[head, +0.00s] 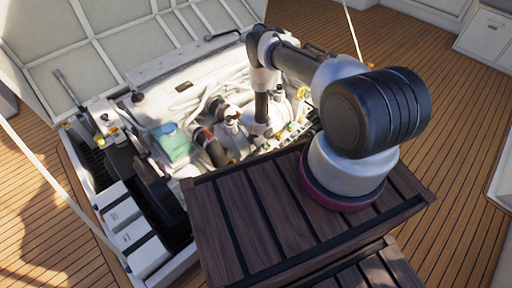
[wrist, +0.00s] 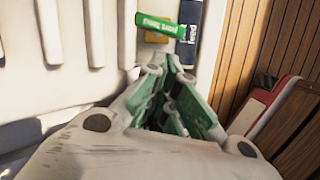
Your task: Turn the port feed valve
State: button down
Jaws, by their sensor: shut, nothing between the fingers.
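In the wrist view a green lever handle (wrist: 157,26) with white lettering lies nearly crosswise at the top. It sits over a small yellow fitting (wrist: 157,38) on a white wall; I take it as the port feed valve. A dark blue label (wrist: 188,38) with white text, partly readable as "feed", is just right of it. My gripper (wrist: 176,66) is shut and empty, its fingertips just below the handle in the picture. I cannot tell whether they touch it. In the head view my arm reaches down into the hatch, and my fingertips and the valve cannot be made out.
White ribs (wrist: 70,35) line the wall at left in the wrist view. In the head view the open hatch holds hoses, a green-topped box (head: 175,145) and yellow fittings. A dark slatted step (head: 240,215) stands in front. Wooden deck (head: 455,150) is clear at right.

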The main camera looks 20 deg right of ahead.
jog(key=shift+d, duration=0.5)
jog(key=shift+d, duration=0.4)
jog(key=shift+s+d, duration=0.1)
jog(key=shift+d, duration=0.15)
jog(key=shift+s+d, duration=0.1)
jog(key=shift+s, duration=0.05)
jog(key=shift+w, duration=0.7)
jog(key=shift+w+a+r, duration=0.2)
jog(key=shift+r, duration=0.05)
jog(key=s+v, duration=0.1)
jog(key=v, duration=0.6)
jog(key=shift+a+r, duration=0.15)
jog(key=shift+a, duration=0.15)
